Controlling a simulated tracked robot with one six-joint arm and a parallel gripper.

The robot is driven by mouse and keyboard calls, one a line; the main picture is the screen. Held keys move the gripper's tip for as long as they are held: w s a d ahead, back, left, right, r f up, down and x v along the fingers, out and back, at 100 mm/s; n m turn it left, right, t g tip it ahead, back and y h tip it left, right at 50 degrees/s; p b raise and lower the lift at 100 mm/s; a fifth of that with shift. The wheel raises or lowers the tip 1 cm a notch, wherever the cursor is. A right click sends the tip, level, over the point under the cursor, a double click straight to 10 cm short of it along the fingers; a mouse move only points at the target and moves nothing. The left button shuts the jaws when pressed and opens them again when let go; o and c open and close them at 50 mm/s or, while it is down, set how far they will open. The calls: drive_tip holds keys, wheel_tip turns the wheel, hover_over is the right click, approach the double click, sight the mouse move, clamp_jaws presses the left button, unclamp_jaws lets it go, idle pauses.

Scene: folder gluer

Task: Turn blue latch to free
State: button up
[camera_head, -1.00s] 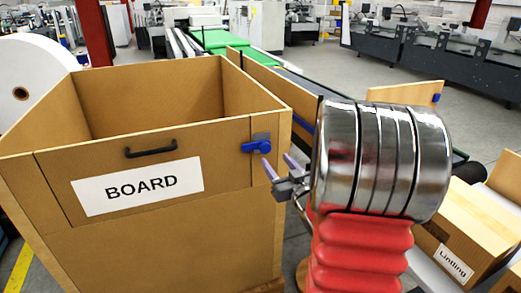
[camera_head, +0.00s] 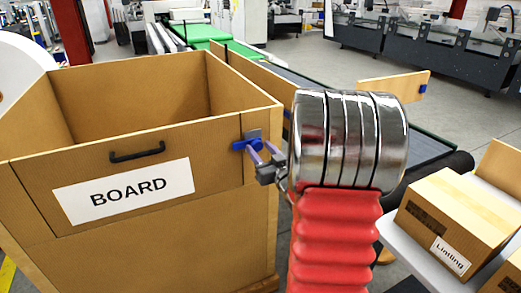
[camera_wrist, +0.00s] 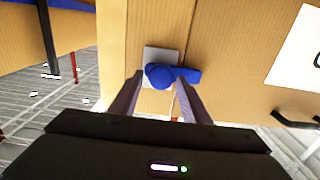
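The blue latch (camera_head: 247,145) sits on a grey plate at the upper right corner of the BOARD box's front panel. In the wrist view the blue latch (camera_wrist: 172,76) shows a round hub with its lever lying sideways, pointing right. My gripper (camera_head: 264,153) is at the latch, its fingers apart. In the wrist view my gripper (camera_wrist: 158,97) has one finger on each side, with the latch just beyond the tips. Nothing is held between the fingers. I cannot tell whether a fingertip touches the latch.
The large brown BOARD box (camera_head: 130,250) has an open top and a black handle (camera_head: 137,152) on its front panel. A carton (camera_head: 460,215) lies on a light surface at the right. A green conveyor (camera_head: 205,32) runs behind. Another wooden panel with a blue latch (camera_head: 423,88) stands right.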

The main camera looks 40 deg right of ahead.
clamp_jaws()
drive_tip(key=shift+s+d, duration=0.1)
drive_tip(key=shift+d, duration=0.15)
drive_tip(key=shift+a, duration=0.1)
